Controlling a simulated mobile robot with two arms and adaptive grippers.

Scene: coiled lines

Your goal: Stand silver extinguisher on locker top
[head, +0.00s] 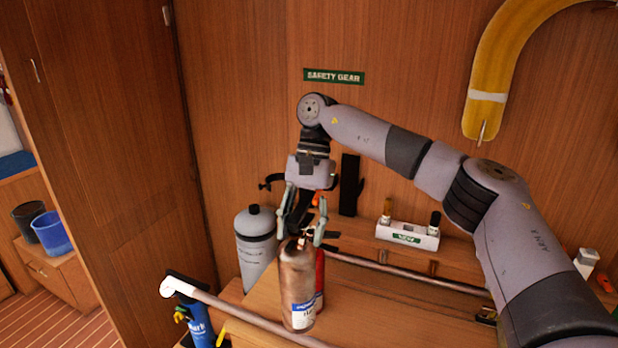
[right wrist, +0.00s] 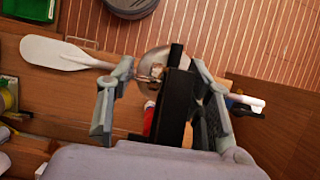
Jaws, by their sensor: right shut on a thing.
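The silver extinguisher (head: 297,285), with a blue and white label, is upright below my right gripper (head: 302,238) in the head view. My right gripper points down, with its fingers on either side of the extinguisher's top, and is shut on it. In the right wrist view, the rounded silver top (right wrist: 153,62) shows between the fingers of the right gripper (right wrist: 160,105), partly hidden by a black part. The wooden locker top (head: 390,322) lies beneath and behind; I cannot tell whether the base touches it. My left gripper is not in view.
A red cylinder (head: 320,275) shows close behind the silver extinguisher. A grey tank (head: 255,250) stands to its left, and a blue bottle (head: 198,325) at front left. A rail (head: 235,308) runs along the front. A white box (head: 408,235) sits at the back.

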